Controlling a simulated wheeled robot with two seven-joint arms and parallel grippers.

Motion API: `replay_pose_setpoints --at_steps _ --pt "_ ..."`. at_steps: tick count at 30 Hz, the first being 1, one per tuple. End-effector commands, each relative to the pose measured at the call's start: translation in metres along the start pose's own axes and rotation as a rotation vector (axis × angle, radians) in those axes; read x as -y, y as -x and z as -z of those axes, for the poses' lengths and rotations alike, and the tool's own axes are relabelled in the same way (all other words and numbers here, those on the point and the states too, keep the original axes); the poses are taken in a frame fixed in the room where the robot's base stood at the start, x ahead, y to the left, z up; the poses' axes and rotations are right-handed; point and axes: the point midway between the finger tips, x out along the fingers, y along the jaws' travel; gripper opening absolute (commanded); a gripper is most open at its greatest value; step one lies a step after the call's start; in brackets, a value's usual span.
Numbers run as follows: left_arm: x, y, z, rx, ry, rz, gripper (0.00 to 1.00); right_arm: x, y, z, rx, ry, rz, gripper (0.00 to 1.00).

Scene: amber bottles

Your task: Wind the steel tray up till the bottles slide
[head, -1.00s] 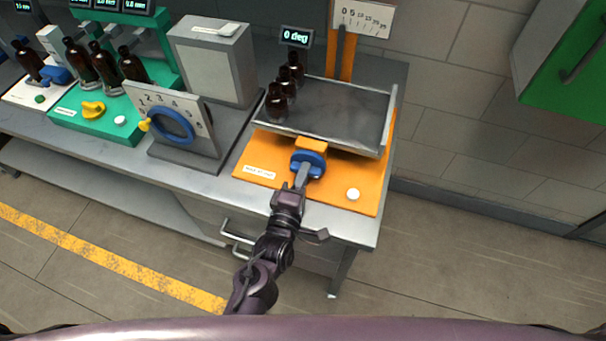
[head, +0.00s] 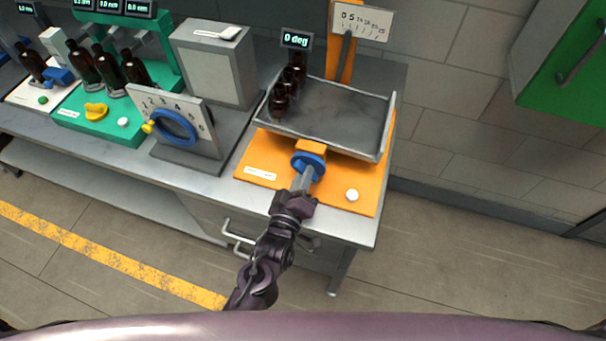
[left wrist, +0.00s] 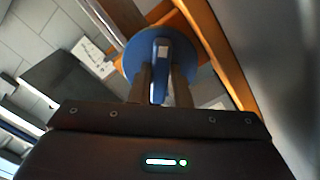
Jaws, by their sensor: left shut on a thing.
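The steel tray (head: 345,112) sits on an orange stand (head: 262,160) at the right end of the bench. Several amber bottles (head: 281,104) stand in a row at the tray's left side. The display (head: 297,40) behind them reads 0 deg. A blue round knob (head: 298,161) is on the stand's front, below the tray. My left gripper (head: 306,178) is at this knob. In the left wrist view, its two fingers (left wrist: 161,85) are shut on the blue bar across the knob's disc (left wrist: 134,58). My right gripper is not in view.
A white button (head: 352,195) is on the stand, right of my left gripper. A scale plate (head: 362,20) stands behind the tray. To the left are a dial panel with a blue ring (head: 174,127) and a green station (head: 75,125) with more bottles. Floor at right is clear.

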Motion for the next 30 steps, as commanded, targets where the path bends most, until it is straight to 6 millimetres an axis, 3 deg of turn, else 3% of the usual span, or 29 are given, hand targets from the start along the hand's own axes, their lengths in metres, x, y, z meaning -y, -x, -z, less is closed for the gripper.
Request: replay_pose_setpoints --at_steps 18,30 --pt "0.001 0.001 -0.001 0.005 -0.580 0.001 0.00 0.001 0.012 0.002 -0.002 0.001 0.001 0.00" --pt "0.001 0.001 -0.001 0.005 -0.835 0.001 0.00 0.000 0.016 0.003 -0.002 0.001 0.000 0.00"
